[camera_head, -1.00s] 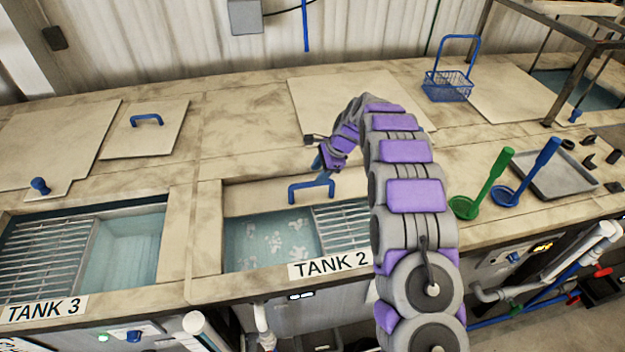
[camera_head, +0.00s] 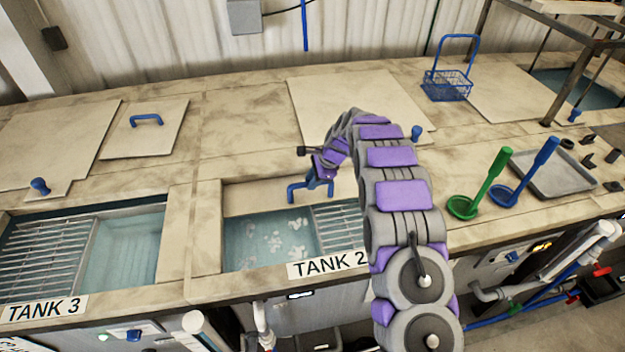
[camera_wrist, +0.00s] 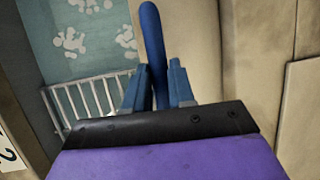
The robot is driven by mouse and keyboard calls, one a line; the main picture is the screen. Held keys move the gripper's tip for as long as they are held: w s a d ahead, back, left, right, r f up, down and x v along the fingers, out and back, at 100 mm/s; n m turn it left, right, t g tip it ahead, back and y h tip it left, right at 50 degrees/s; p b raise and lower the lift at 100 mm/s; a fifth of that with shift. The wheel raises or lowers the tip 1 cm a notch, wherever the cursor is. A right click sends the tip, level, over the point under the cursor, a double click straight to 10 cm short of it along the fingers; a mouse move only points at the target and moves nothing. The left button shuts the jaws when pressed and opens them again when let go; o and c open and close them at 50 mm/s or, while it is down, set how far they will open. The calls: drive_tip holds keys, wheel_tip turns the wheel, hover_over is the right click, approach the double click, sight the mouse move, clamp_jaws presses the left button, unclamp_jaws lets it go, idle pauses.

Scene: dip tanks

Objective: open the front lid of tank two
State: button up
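The front lid of tank two (camera_head: 245,196) is a beige panel at the back of the tank's opening in the head view, with a blue handle (camera_head: 292,188) near its right part. Water with white shapes and a metal grating show in front of it, above the TANK 2 label (camera_head: 328,263). My gripper (camera_head: 312,182) is at the right part of the handle. In the wrist view, the blue handle (camera_wrist: 152,30) runs between the two blue fingers of my gripper (camera_wrist: 159,78). I cannot tell whether the fingers press on it.
Tank three's opening, with its grating (camera_head: 45,250), is at the left. A closed panel with a blue handle (camera_head: 146,120) lies behind it. A green ladle (camera_head: 490,185), a blue ladle (camera_head: 535,170) and a grey tray (camera_head: 555,180) are at the right. A blue basket (camera_head: 447,85) stands behind.

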drive_tip(key=shift+d, duration=0.1)
clamp_jaws()
drive_tip(key=shift+w+r, duration=0.1)
